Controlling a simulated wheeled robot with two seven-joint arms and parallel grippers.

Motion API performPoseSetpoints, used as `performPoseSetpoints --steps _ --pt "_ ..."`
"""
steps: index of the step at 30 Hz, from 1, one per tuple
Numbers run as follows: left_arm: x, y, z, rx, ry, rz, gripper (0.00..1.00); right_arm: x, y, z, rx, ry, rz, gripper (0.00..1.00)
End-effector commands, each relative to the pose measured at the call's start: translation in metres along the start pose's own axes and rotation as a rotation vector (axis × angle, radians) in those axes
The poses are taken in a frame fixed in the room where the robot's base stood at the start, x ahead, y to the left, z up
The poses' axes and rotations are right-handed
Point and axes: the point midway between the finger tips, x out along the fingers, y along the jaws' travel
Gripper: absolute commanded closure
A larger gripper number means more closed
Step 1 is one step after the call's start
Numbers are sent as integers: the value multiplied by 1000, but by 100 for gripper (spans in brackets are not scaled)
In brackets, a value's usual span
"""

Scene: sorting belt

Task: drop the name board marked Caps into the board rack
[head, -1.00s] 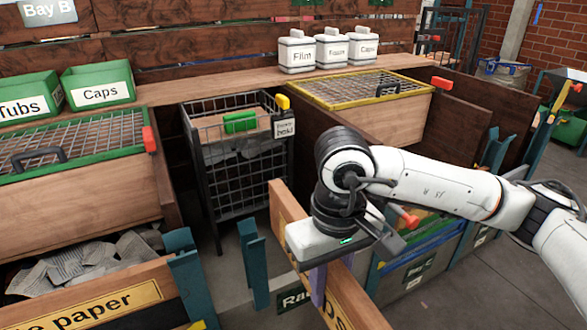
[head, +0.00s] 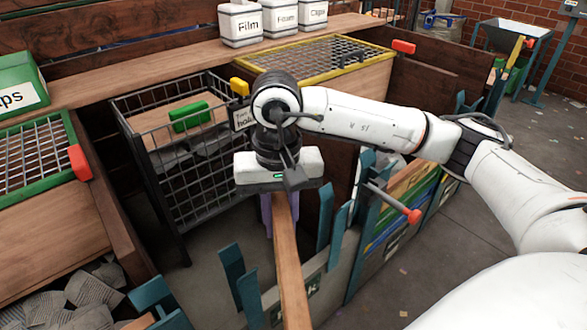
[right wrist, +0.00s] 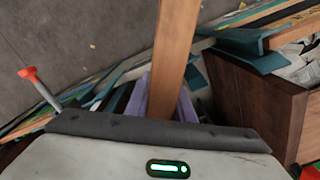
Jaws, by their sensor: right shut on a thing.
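A long wooden board (head: 287,262) hangs from my right gripper (head: 280,212), seen nearly edge-on, its lettered face turned out of sight. The gripper is shut on it. In the right wrist view the same board (right wrist: 177,45) runs upward between the purple fingers (right wrist: 165,100). The board rack (head: 345,262), a grey frame with teal uprights, stands to the right of the board and holds several coloured boards (head: 405,235). The held board is left of those boards, apparently above the floor; whether it touches the rack's front is unclear. My left gripper is out of view.
A yellow-rimmed mesh-topped bin (head: 320,60) is behind. Teal posts (head: 240,282) rise close to the board's left side. Open grey floor (head: 470,240) lies at right.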

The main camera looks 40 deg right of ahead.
Motion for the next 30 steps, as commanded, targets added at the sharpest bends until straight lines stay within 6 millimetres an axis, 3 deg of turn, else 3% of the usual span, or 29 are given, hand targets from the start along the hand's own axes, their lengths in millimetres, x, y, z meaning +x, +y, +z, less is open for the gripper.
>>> performPoseSetpoints --steps 6,12,21,30 --pt "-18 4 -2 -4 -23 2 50 -14 16 -62 581 4 -3 100" --pt "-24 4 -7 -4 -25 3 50 -15 32 -96 931 8 -3 100" --pt "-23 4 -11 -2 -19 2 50 -1 36 -103 1017 9 -1 100" --pt "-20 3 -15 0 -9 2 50 -2 36 -102 1015 10 -3 100"
